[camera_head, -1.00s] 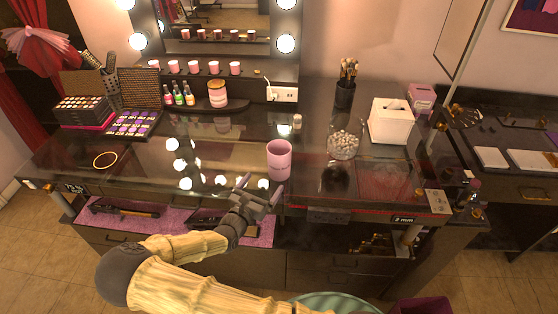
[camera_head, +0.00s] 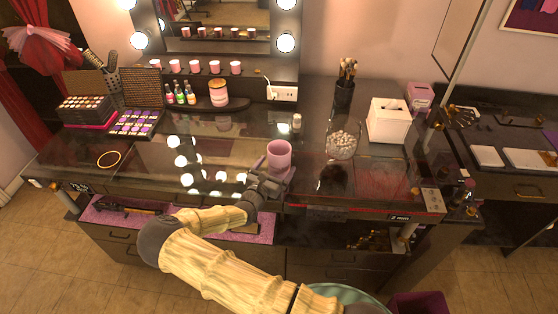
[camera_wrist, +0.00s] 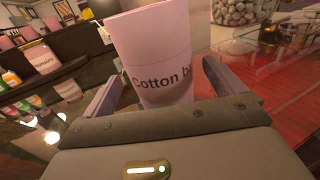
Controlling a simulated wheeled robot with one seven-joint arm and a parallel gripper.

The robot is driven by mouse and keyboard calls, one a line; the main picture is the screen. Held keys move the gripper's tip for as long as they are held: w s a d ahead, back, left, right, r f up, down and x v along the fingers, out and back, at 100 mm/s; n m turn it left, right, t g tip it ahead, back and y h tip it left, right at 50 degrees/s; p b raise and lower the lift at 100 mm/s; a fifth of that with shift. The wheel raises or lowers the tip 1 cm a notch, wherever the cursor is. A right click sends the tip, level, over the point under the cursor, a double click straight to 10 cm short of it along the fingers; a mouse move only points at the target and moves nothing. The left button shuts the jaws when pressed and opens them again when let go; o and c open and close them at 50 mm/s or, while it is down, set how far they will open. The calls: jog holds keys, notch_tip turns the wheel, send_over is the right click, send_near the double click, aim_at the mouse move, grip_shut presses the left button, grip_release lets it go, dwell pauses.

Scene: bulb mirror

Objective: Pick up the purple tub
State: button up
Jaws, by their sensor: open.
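The purple tub (camera_head: 279,153) is a pinkish-purple cup that stands upright near the front edge of the glass-topped vanity. In the wrist view the tub (camera_wrist: 155,50) shows dark lettering starting "Cotton b". My gripper (camera_head: 270,173) is at the tub's front side, low on it, and hides its lower part in the head view. In the wrist view my gripper (camera_wrist: 160,92) is open, with one finger on each side of the tub's lower part. I cannot tell whether either finger touches it.
A glass jar of white balls (camera_head: 342,144) stands right of the tub, with a white tissue box (camera_head: 388,120) beyond. Eyeshadow palettes (camera_head: 135,123) and a gold ring (camera_head: 108,159) lie left. The glass between is clear.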

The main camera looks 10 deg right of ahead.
jog(key=x, duration=0.3)
jog(key=shift+p, duration=0.3)
jog(key=c, duration=1.1)
jog(key=shift+o, duration=0.2)
jog(key=shift+r, duration=0.1)
notch_tip(320, 180, up, 10)
jog(key=b, duration=0.2)
